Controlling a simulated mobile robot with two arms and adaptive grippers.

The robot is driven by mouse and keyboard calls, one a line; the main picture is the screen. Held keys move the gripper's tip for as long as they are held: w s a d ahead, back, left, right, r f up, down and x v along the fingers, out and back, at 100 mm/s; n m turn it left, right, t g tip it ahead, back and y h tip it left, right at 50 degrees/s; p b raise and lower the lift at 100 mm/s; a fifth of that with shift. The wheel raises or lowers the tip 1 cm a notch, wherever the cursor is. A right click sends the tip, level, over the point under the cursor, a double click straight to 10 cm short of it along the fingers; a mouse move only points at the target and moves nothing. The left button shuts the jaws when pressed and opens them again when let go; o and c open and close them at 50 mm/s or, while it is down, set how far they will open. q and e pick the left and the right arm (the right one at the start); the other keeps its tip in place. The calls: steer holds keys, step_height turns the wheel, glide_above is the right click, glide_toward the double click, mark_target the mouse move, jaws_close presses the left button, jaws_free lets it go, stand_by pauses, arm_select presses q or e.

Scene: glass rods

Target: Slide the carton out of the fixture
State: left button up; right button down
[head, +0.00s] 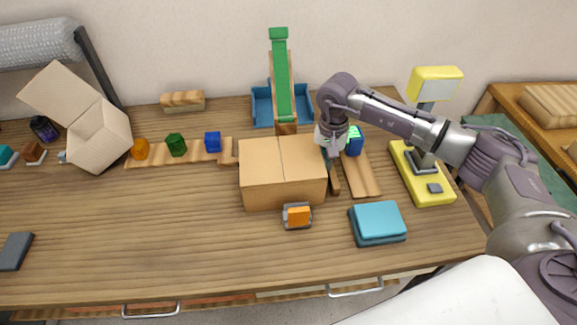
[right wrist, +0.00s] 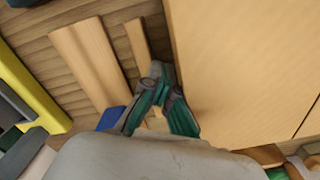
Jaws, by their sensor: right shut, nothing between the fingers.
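A closed tan cardboard carton (head: 283,172) sits on the table right of centre, its top seam showing. It also fills the right side of the right wrist view (right wrist: 250,65). A narrow wooden rail (head: 334,179) runs along its right side, and a wooden piece (head: 228,152) stands at its left back corner; I cannot tell how these form the fixture. My right gripper (head: 333,155) is shut and empty beside the carton's right side, close to its back right corner. In the right wrist view its fingertips (right wrist: 160,80) meet beside the carton; contact is unclear. My left gripper is not in view.
An orange block on a grey base (head: 298,215) stands before the carton. A teal box (head: 377,222) and a yellow stand (head: 430,178) are to the right. A green ramp (head: 281,80) is behind, an open box (head: 98,135) left. The left front table is largely clear.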

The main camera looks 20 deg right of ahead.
mark_target(302, 156)
steer(key=shift+w+a+b, duration=0.4)
steer(key=shift+a, duration=1.3)
steer(key=shift+w+a+b, duration=0.4)
steer(key=shift+a+b, duration=0.05)
steer(key=shift+a, duration=1.2)
steer(key=shift+w+a+b, duration=0.4)
steer(key=shift+a, duration=1.3)
steer(key=shift+d, duration=0.1)
steer(key=shift+s+d+b, duration=0.2)
steer(key=shift+d, duration=0.65)
steer(key=shift+s+d+b, duration=0.2)
steer(key=shift+d, duration=0.65)
steer(key=shift+r+p, duration=2.75)
steer(key=shift+r, duration=3.3)
steer(key=shift+s+f, duration=0.1)
